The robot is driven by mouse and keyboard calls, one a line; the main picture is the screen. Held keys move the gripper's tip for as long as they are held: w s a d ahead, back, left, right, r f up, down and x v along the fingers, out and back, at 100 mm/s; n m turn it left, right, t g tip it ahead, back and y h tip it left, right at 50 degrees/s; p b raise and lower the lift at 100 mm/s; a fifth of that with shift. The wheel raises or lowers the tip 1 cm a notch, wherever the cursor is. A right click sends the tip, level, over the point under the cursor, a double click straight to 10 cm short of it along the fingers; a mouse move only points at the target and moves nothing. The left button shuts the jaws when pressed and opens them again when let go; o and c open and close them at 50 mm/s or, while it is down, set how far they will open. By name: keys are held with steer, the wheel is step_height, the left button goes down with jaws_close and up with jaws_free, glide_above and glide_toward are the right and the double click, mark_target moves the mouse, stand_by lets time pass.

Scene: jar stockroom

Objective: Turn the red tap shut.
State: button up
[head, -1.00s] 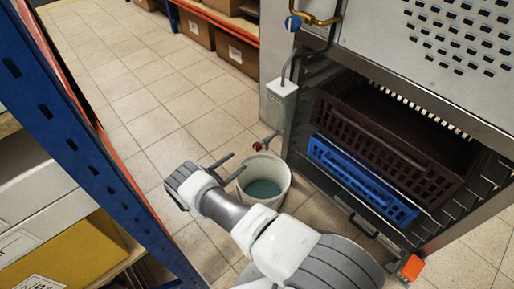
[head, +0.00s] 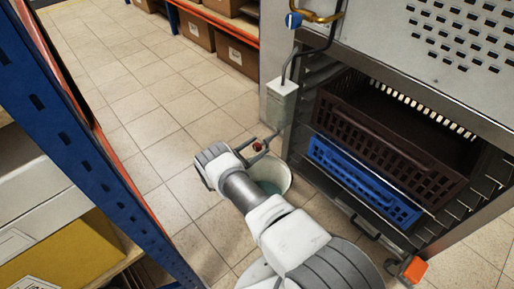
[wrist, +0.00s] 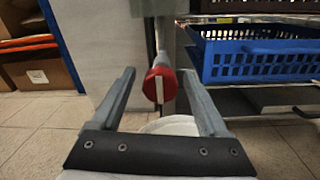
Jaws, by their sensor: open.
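The red tap (wrist: 159,85) shows in the wrist view as a round red knob with a pale bar across its face, on a grey pipe. In the head view the red tap (head: 258,147) is small, above the bucket. My gripper (head: 259,145) is open around the tap's line of approach. In the wrist view its two fingers (wrist: 157,92) stand either side of the knob, with gaps on both sides. I cannot tell how deep the knob is between them. A white bucket (head: 283,178) with water stands below, partly hidden by my arm; its rim (wrist: 172,124) shows in the wrist view.
A metal rack holds a blue crate (head: 358,182) and a brown crate (head: 390,150) to the right. A blue tap (head: 293,21) is higher up. Blue shelving (head: 75,130) stands close on the left. Tiled floor (head: 140,90) is clear behind.

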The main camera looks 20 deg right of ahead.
jaws_close()
steer(key=shift+m, duration=0.3)
steer(key=m, duration=0.3)
steer(key=shift+a+m, duration=0.1)
steer(key=shift+m, duration=0.3)
steer(key=m, duration=0.4)
steer(key=shift+m, duration=0.3)
steer(key=m, duration=0.4)
steer(key=shift+m, duration=0.4)
steer(key=m, duration=0.4)
steer(key=shift+h, duration=0.3)
steer(key=shift+m, duration=0.5)
steer(key=shift+g, duration=0.4)
